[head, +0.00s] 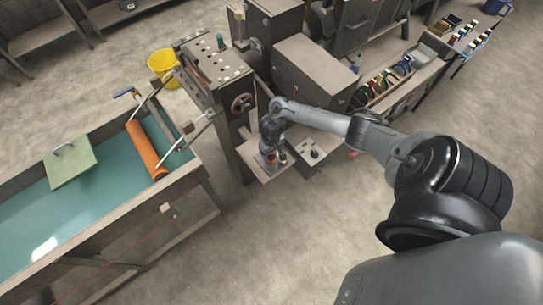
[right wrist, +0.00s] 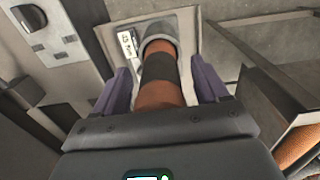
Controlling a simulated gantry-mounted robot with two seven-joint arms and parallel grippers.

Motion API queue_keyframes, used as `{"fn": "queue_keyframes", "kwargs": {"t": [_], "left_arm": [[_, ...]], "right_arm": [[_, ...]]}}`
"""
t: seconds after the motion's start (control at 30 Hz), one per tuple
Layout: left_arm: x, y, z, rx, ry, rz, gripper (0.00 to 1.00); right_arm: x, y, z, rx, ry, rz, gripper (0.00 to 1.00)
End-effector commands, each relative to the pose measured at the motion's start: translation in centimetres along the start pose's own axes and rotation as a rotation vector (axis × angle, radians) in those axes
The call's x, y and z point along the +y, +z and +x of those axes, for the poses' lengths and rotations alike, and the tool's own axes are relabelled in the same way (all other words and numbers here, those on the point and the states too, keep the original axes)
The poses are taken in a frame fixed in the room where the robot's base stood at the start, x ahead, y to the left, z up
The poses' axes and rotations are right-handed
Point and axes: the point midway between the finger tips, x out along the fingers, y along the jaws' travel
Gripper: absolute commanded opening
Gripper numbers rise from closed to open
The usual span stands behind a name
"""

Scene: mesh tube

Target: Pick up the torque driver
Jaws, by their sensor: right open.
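The torque driver (right wrist: 158,88) has an orange-brown handle with a dark band. In the right wrist view its far end meets a grey round collar or cup (right wrist: 160,38) on a small plate. My right gripper (right wrist: 163,82) is open, with one purple finger on each side of the handle. Gaps show between fingers and handle, and the near end of the handle is hidden behind the gripper body. In the head view my right gripper (head: 272,150) is low over a small shelf, with a bit of orange (head: 266,158) at it. My left gripper is out of view.
A control box with a knob (head: 313,152) is close to the right. A water tank with an orange roller (head: 146,150) stands left. A white label (right wrist: 128,44) sits beside the collar.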

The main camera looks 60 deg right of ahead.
Motion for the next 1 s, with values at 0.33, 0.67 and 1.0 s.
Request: {"fn": "queue_keyframes", "kwargs": {"t": [0.33,0.67,1.0], "left_arm": [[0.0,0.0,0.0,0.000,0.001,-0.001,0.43],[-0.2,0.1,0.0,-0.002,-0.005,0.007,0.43],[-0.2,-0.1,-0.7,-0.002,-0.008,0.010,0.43]], "right_arm": [[0.0,0.0,-0.1,0.000,0.000,0.000,0.29],[0.0,-0.1,-0.1,0.002,0.000,0.000,0.07],[0.0,-0.2,-3.1,0.005,0.000,-0.001,0.07]]}}
